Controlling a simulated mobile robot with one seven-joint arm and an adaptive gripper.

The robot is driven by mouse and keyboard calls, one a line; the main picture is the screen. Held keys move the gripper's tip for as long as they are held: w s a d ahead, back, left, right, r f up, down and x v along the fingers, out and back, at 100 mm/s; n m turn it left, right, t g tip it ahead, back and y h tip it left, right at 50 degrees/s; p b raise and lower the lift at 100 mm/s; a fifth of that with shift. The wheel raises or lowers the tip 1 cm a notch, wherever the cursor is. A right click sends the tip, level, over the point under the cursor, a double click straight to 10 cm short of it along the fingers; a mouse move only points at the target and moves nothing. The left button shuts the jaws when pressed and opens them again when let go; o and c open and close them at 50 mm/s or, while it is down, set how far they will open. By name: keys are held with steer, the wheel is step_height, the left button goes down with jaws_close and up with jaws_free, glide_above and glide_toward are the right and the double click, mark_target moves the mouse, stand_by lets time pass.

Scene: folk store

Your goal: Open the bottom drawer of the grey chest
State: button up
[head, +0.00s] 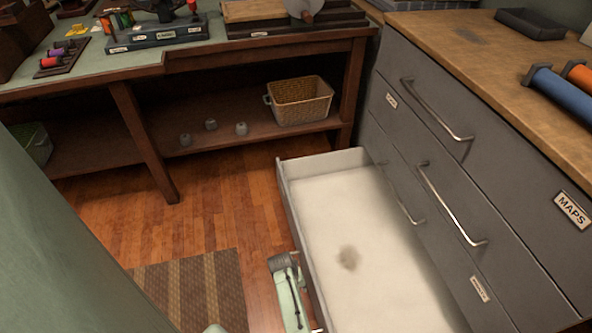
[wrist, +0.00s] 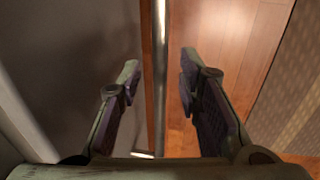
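The grey chest (head: 500,170) stands at the right. Its lowest visible drawer (head: 380,265) is pulled far out, showing an empty pale interior with a dark smudge. The drawers above it are shut. My gripper (wrist: 160,80) is beside the open drawer's front, low over the floor. In the wrist view its fingers are apart on either side of a metal handle bar (wrist: 160,35), with gaps between bar and fingers. The drawer's grey front (wrist: 75,60) fills the left there. In the head view my wrist (head: 287,290) shows outside the drawer, and the fingertips cannot be made out.
A workbench (head: 270,45) with a lower shelf stands behind, holding a wicker basket (head: 300,100) and small grey pieces. A striped mat (head: 195,290) lies on the wooden floor left of the drawer. Blue and orange rolls (head: 560,92) and a dark tray (head: 530,22) sit on the chest.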

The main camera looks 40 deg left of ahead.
step_height(320, 180, up, 12)
steer(key=s+a, duration=0.1)
steer(key=shift+s+a+f, duration=0.15)
steer(key=shift+s+a, duration=0.05)
steer(key=shift+s, duration=0.2)
stand_by(0.3)
